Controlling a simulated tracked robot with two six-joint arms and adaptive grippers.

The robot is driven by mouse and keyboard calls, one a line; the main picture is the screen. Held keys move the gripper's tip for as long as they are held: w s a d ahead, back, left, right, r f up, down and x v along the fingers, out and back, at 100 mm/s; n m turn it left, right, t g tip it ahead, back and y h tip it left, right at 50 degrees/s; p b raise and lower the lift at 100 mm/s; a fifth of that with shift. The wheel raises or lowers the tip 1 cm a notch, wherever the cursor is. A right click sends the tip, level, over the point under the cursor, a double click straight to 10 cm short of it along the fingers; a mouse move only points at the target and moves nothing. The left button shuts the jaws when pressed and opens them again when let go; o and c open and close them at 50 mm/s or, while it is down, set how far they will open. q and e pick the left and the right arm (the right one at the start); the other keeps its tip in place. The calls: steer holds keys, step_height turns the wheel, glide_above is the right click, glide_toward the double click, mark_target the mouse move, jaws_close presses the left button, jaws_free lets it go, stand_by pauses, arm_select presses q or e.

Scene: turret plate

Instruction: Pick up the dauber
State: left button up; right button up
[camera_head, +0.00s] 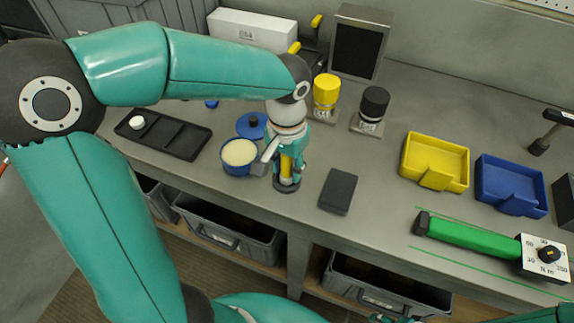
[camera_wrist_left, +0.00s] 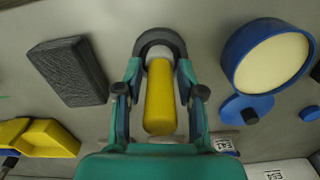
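The dauber (camera_head: 286,165), with a yellow handle, stands upright in a dark round base (camera_head: 287,186) on the bench. In the left wrist view the yellow handle (camera_wrist_left: 160,98) lies between the fingers, with a pale part and a dark ring (camera_wrist_left: 158,40) beyond it. My left gripper (camera_head: 287,150) points down around the dauber. Its fingers (camera_wrist_left: 160,72) are open on both sides of it, with narrow gaps visible. Only small teal and dark parts at the bottom edge of the head view may belong to my right gripper (camera_head: 392,318); its fingers cannot be made out.
A blue pot (camera_head: 239,168) with cream contents stands close left of the dauber, a blue lid (camera_head: 252,125) behind it. A dark block (camera_head: 338,191) lies to the right. Yellow-capped (camera_head: 326,90) and black-capped (camera_head: 373,104) bottles stand behind. Yellow (camera_head: 435,160) and blue (camera_head: 511,185) trays are further right.

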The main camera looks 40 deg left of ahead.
arm_select(q)
jaws_close()
steer(key=shift+r, duration=0.15)
step_height(320, 180, up, 20)
steer(key=p, duration=0.1)
stand_by(0.4)
